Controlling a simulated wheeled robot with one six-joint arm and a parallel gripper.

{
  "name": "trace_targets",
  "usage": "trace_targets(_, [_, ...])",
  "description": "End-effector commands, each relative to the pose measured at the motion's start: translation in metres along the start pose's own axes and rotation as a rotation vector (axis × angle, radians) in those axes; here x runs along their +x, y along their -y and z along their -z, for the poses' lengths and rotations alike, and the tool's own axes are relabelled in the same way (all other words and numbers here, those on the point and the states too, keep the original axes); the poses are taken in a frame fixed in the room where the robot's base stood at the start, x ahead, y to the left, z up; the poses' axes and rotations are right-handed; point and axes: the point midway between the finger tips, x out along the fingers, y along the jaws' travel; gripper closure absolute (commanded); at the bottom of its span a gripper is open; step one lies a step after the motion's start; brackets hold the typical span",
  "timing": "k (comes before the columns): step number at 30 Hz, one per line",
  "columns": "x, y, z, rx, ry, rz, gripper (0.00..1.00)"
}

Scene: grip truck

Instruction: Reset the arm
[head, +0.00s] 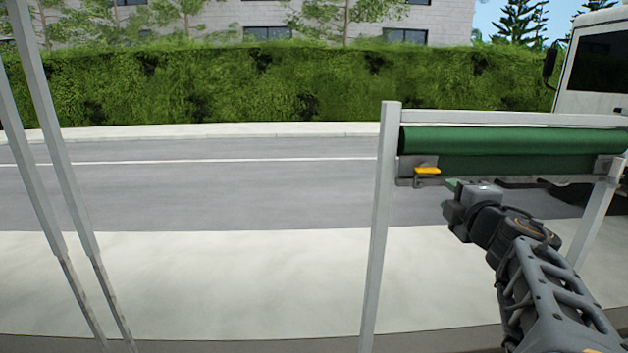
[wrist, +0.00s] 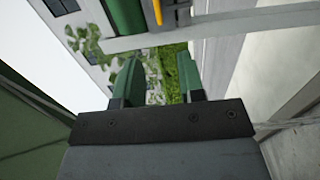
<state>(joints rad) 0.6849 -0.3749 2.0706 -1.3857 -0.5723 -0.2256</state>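My gripper (head: 456,188) is at the right in the head view, at the end of my arm, which reaches up from the lower right corner. It is in front of or just below a rack holding green rolled material. In the wrist view, my gripper (wrist: 158,80) shows two green fingers standing apart, with hedge and building visible between them. It is open and holds nothing. Whether the fingers touch the rack is unclear.
A pale metal frame (head: 380,220) carries a green roll (head: 500,140) and a yellow latch (head: 427,170) close to my gripper. Thin poles (head: 65,180) stand at the left. A white truck (head: 598,70) is at the far right. Pavement (head: 220,285) between is clear.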

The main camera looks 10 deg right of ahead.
Motion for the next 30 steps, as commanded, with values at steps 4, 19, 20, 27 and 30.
trace_targets(4, [-0.004, 0.009, -0.033, 0.141, 0.189, 0.002, 0.64])
trace_targets(19, [-0.113, 0.234, 0.06, 1.273, 0.994, 0.68, 0.64])
trace_targets(20, [-0.12, 0.241, 0.074, 1.295, 1.0, 0.737, 0.64])
trace_targets(27, [-0.152, 0.264, 0.154, 1.317, 0.912, 1.003, 0.64])
trace_targets(30, [-0.153, 0.261, 0.165, 1.291, 0.87, 1.019, 0.64])
